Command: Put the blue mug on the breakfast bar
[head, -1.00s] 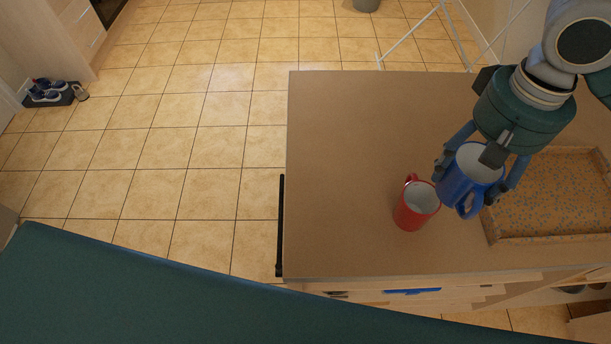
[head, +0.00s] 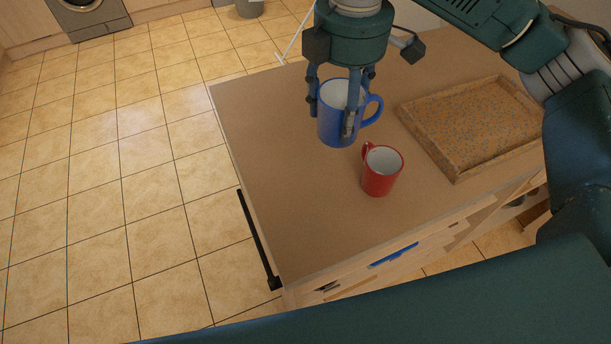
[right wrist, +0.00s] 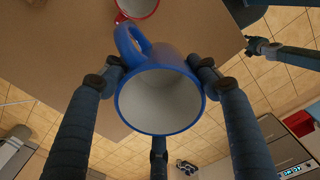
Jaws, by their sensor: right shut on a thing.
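The blue mug (head: 334,124) is upright in my right gripper (head: 347,112), above the brown countertop (head: 300,210) near its far left side. The gripper's fingers are around the mug's body, and its handle points right in the head view. The right wrist view (right wrist: 160,98) looks into its empty white inside, with fingers on both sides. The gap under the mug is hard to judge. The frames do not label the breakfast bar; this counter is the only bar-like surface seen closely.
A red mug (head: 381,172) stands on the countertop just right of and nearer than the blue mug. A speckled tray (head: 455,172) lies to the right. A black rail (head: 257,240) runs along the counter's left side. The countertop's front left is clear.

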